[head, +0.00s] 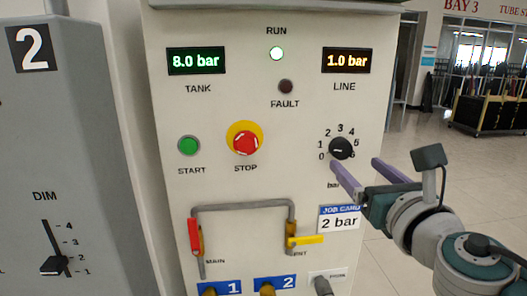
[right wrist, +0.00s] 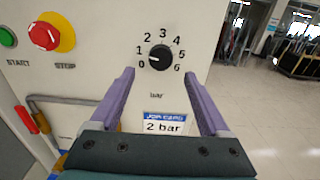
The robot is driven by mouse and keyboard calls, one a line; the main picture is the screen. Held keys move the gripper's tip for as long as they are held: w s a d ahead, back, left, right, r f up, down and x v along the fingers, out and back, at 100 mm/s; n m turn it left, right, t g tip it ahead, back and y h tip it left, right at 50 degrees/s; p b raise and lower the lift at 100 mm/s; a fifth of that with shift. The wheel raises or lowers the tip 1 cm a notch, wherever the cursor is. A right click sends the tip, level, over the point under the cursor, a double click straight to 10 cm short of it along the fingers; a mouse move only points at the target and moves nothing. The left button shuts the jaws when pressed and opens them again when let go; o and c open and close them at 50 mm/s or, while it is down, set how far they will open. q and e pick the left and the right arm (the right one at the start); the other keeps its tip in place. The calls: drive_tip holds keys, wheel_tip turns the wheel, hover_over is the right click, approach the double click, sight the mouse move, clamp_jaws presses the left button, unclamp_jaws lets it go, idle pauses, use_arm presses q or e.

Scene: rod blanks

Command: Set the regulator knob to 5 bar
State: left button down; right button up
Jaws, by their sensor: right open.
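The black regulator knob (head: 341,148) sits on the front of the pale panel, ringed by numbers from 0 to 6. In the right wrist view the knob (right wrist: 160,58) has a white mark pointing left, near the 0 and 1. The LINE display (head: 346,60) reads 1.0 bar. My right gripper (head: 356,163) is open and empty in front of the panel. In the right wrist view its purple fingers (right wrist: 159,72) stand to either side, just below the knob and apart from it. My left gripper is out of view.
The TANK display (head: 196,60) reads 8.0 bar. A job card (head: 339,218) below the knob reads 2 bar. The red STOP button (head: 246,143) and green START button (head: 189,145) are to the left. A pipe with red and yellow (head: 303,241) valve handles is below. Open floor lies right.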

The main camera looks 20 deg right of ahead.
sight(343, 152)
drive_tip(key=b+x, duration=0.1)
drive_tip(key=x, duration=0.5)
drive_tip(key=shift+c, duration=0.2)
drive_tip(key=shift+c, duration=1.4)
clamp_jaws()
